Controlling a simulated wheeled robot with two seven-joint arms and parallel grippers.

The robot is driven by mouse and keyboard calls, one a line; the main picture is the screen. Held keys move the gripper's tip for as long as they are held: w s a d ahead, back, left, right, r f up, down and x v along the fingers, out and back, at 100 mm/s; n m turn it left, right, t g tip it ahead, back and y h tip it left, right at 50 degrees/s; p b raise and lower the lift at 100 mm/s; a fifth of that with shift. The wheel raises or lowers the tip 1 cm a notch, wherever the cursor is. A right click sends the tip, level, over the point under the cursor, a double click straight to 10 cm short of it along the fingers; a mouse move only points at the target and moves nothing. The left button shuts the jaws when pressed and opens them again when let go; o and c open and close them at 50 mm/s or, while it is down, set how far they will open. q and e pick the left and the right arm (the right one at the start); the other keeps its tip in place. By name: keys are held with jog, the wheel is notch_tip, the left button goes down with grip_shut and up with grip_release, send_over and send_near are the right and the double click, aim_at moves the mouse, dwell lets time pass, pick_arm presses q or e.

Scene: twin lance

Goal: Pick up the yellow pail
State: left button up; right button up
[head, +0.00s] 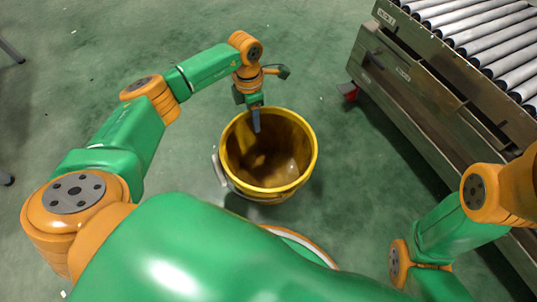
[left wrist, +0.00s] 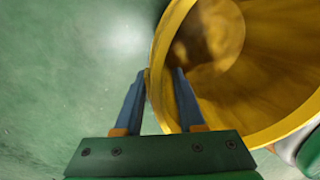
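The yellow pail (head: 300,150) stands upright and open on the floor, and its inside looks empty. Its pale handle part (head: 219,172) shows at its left side. My left gripper (head: 256,112) points down at the pail's far rim. In the left wrist view, the two blue fingers (left wrist: 158,88) are apart, with the pail's rim (left wrist: 160,75) between them. One finger is outside the wall and the other inside. My right gripper is out of view; only part of the right arm shows.
A roller conveyor (head: 430,90) with a worn frame stands at the right, with a red-capped foot (head: 348,91) near the pail. The green floor (head: 330,60) around the pail is clear. Dark legs show at the far left edge.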

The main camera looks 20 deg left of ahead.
pick_arm(q)
grip_shut()
dwell(1.2)
